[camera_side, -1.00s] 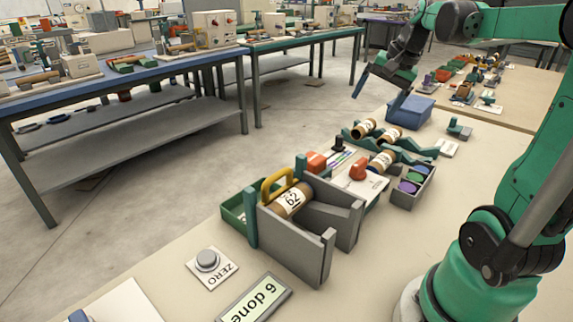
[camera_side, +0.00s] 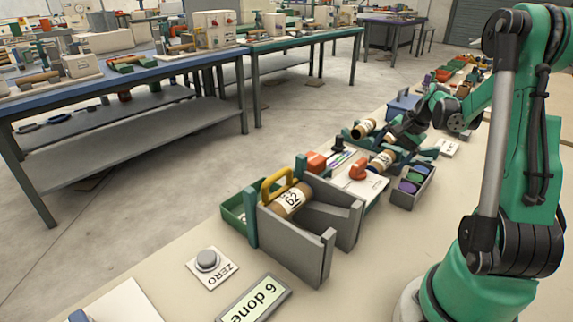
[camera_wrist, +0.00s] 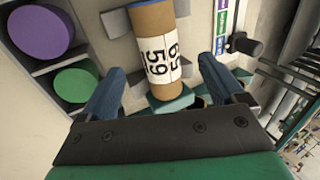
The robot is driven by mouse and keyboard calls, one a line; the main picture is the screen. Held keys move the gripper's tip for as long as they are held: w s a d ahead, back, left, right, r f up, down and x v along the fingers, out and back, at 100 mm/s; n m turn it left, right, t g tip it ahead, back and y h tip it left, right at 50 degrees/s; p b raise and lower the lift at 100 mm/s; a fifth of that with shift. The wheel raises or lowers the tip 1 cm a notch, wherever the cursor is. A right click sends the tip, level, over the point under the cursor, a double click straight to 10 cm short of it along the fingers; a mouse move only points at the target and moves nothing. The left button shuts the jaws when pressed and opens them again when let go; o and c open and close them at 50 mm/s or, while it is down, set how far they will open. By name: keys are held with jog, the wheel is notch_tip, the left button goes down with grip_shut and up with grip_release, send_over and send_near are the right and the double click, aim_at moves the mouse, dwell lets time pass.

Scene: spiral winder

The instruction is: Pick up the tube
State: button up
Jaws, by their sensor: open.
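A brown cardboard tube with a white numbered label (camera_wrist: 160,58) lies between my finger lines in the wrist view, reaching to the top edge. My gripper (camera_wrist: 165,88) is open, its two blue fingers on either side of the tube's near end and apart from it. In the side view my gripper (camera_side: 398,138) is low over the holders, its fingertips hard to make out. There, one tube (camera_side: 382,160) rests in a teal holder just in front of it, and another (camera_side: 362,128) lies to its left. A further tube (camera_side: 292,199) sits in the grey winder.
A grey tray with purple and green discs (camera_side: 427,189) is beside the holders; a purple disc (camera_wrist: 40,32) shows in the wrist view. The counter reads "6 done" (camera_side: 252,298).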

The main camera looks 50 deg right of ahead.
aim_at(384, 159)
jog(key=shift+x, duration=1.85)
jog(key=c, duration=1.3)
jog(key=shift+c, duration=0.2)
jog(key=shift+r, duration=0.2)
